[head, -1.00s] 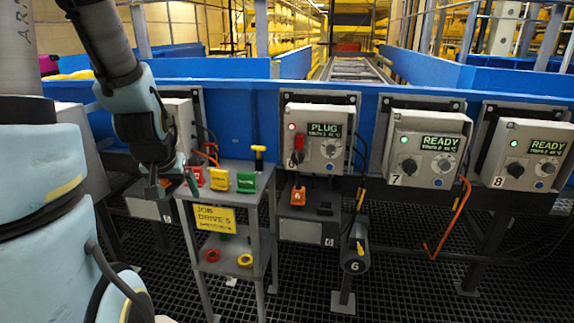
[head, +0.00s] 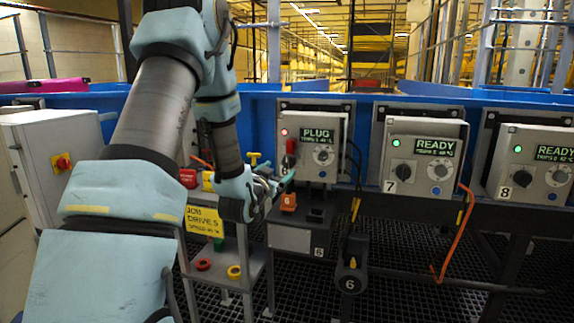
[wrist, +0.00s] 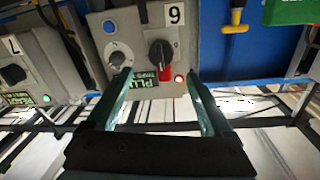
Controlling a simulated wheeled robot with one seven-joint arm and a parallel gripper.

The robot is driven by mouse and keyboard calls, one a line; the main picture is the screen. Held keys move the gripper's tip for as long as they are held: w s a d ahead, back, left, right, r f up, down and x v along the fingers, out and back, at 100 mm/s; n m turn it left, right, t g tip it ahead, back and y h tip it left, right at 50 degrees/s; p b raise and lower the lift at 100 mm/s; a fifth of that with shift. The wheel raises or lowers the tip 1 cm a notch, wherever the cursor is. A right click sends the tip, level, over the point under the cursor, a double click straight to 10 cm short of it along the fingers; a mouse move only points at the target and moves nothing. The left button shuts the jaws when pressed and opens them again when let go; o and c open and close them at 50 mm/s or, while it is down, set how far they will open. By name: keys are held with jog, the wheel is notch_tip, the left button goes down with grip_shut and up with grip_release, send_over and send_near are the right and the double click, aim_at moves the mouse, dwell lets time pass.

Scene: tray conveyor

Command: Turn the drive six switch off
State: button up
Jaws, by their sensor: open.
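The drive six box (head: 333,136) is grey, with a green PLUG display, a lit red lamp and a grey dial. Its black switch knob (wrist: 160,50) shows in the wrist view under an upside-down 6 label, with a red part (wrist: 165,73) at its lower side. In the head view the red part (head: 291,146) stands upright, and my arm partly hides the knob. My gripper (head: 284,181) is just below and in front of the box's left side. In the wrist view my open, empty fingers (wrist: 157,80) point towards the knob, one to each side of it.
The drive seven box (head: 424,155) and drive eight box (head: 535,165) show READY with green lamps. A small stand (head: 238,272) is behind my arm.

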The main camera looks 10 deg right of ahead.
aim_at(286, 163)
jog(key=p+x, duration=0.1)
jog(key=x, duration=0.7)
jog(key=shift+a, duration=0.15)
grip_shut()
dwell(0.4)
